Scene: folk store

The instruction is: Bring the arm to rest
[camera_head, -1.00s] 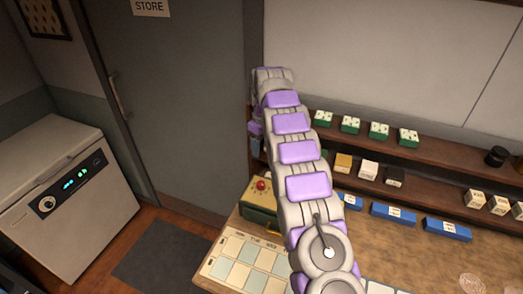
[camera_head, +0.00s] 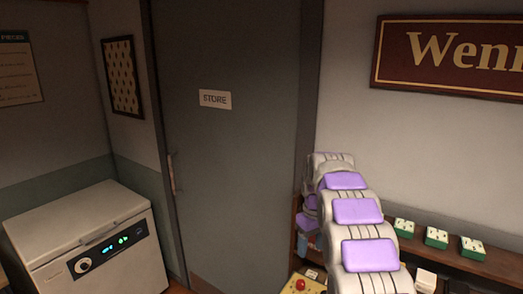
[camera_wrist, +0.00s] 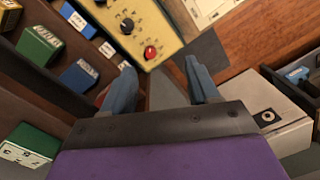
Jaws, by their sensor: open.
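My arm (camera_head: 357,211), grey with purple pads, rises from the bottom edge of the head view, in front of the wall shelf. Its far end bends down behind the upper links, and the fingers cannot be made out there. In the wrist view my gripper (camera_wrist: 160,86) shows two blue-grey fingers spread apart with nothing held between them. A yellow control box (camera_wrist: 135,22) with a red knob lies just beyond the fingertips. The same box shows partly at the bottom of the head view (camera_head: 300,286).
Shelves with green boxes (camera_head: 437,237) stand right of the arm. In the wrist view blue boxes (camera_wrist: 79,75) and a green-and-white box (camera_wrist: 28,147) sit close at left. A white chest appliance (camera_head: 90,245) stands at left, before a grey door (camera_head: 235,160).

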